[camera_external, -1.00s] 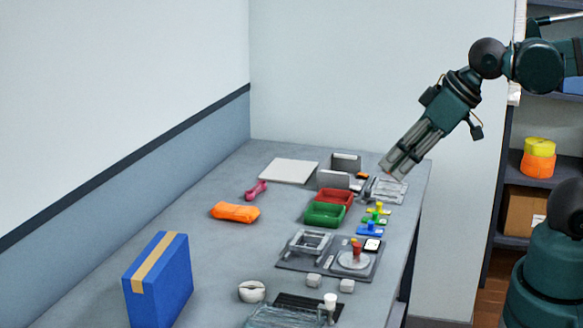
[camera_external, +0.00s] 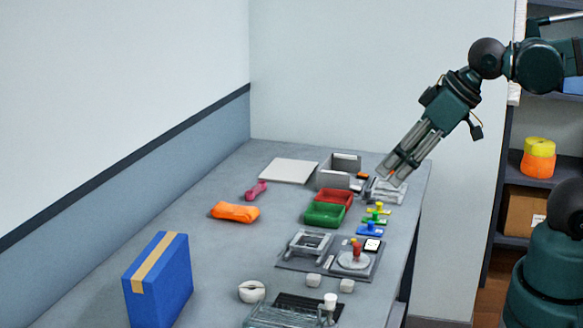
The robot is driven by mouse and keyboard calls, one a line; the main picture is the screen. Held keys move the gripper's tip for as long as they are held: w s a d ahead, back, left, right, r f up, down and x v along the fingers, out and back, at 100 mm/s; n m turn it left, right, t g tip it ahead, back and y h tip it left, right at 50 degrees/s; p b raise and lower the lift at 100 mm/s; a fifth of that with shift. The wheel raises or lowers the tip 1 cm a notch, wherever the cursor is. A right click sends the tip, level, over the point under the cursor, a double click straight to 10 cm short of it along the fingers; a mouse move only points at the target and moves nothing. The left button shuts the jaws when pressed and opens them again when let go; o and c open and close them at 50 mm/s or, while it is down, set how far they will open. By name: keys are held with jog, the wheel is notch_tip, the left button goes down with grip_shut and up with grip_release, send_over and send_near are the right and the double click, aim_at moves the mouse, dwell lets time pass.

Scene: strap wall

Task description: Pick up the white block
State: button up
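Two small white blocks sit on the table near the front: the left block (camera_external: 313,280) and the right block (camera_external: 346,286). They stand a little apart, and I cannot tell which one the task means. My gripper (camera_external: 390,180) points down and to the left over the far right part of the table, well behind both blocks. Its fingertips are close to a grey rack-like item (camera_external: 387,193). Whether they touch it is unclear. The fingers are too small to show whether they are open, and I see no block between them.
A grey fixture plate (camera_external: 290,263) lies behind the blocks. Green (camera_external: 324,215) and red (camera_external: 342,194) bins, a grey bin (camera_external: 331,179) and a white panel (camera_external: 289,171) lie farther back. An orange pouch (camera_external: 235,212) and blue box (camera_external: 158,280) are left.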

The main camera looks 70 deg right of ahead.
jog(key=shift+w, duration=0.1)
jog(key=n+g+h+p, duration=0.15)
jog(key=n+g, duration=0.55)
jog(key=n, duration=1)
send_over(347, 282)
jog(key=a, duration=0.1)
notch_tip(347, 282, down, 17)
jog(key=shift+a+f+n, duration=0.15)
jog(key=shift+f+n, duration=0.35)
jog(key=shift+f, duration=0.35)
jog(key=shift+f, duration=0.15)
jog(key=shift+d+f, duration=0.2)
jog(key=shift+f, duration=0.95)
jog(key=shift+d+f+b, duration=0.2)
jog(key=shift+f+b, duration=0.05)
jog(key=shift+f, duration=1.05)
jog(key=shift+d+f+b, duration=0.2)
jog(key=shift+f, duration=1.05)
